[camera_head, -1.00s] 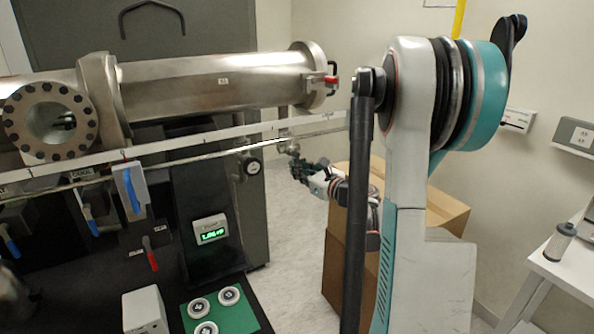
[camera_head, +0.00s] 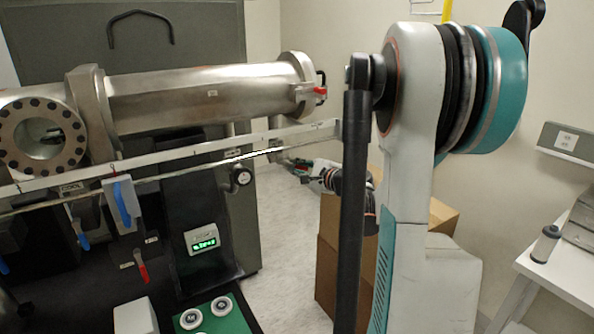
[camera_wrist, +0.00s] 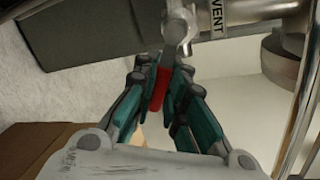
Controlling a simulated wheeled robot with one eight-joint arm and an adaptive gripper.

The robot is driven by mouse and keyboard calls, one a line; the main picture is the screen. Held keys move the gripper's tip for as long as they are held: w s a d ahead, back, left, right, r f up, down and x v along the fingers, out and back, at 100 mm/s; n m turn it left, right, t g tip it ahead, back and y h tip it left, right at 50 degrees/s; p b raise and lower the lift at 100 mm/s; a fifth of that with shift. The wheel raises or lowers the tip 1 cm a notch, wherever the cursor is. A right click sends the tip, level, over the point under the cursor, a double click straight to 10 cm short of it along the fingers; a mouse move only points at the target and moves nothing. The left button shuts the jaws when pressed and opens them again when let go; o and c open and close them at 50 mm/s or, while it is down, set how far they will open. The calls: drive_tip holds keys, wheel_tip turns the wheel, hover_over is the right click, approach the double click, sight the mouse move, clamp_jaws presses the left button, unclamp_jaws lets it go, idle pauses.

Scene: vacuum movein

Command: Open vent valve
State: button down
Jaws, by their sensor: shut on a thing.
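The vent valve has a red handle (camera_wrist: 161,88) that hangs below a grey metal valve body (camera_wrist: 176,28) in the wrist view. A white label reading VENT (camera_wrist: 217,16) sits on the pipe beside it. My gripper (camera_wrist: 164,92) has teal and grey fingers on both sides of the red handle and is shut on it. In the head view my gripper (camera_head: 304,171) is small, at the lower pipe right of the black cabinet. A bit of red shows at its fingers there. The fingers hide part of the handle.
A large steel chamber tube (camera_head: 205,93) runs above, with a red-handled clamp (camera_head: 319,91) at its end. A white rail (camera_head: 230,140) crosses in front. A cardboard box (camera_head: 328,265) stands below my arm. A white table (camera_head: 568,262) is at right.

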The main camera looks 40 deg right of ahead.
drive_tip(key=r+n, duration=0.1)
drive_tip(key=n, duration=0.1)
drive_tip(key=r+n+h+p, duration=0.1)
drive_tip(key=n, duration=0.1)
drive_tip(key=shift+s+d+r+n+h, duration=0.1)
drive_tip(key=shift+d+r+n+h, duration=0.1)
drive_tip(key=shift+n+h, duration=0.15)
drive_tip(key=shift+n, duration=0.25)
drive_tip(key=shift+d+r+g, duration=0.15)
drive_tip(key=shift+g, duration=0.15)
drive_tip(key=c, duration=1.9)
unclamp_jaws()
drive_tip(key=shift+o, duration=1.3)
drive_tip(key=shift+r, duration=0.1)
drive_tip(key=v, duration=1.2)
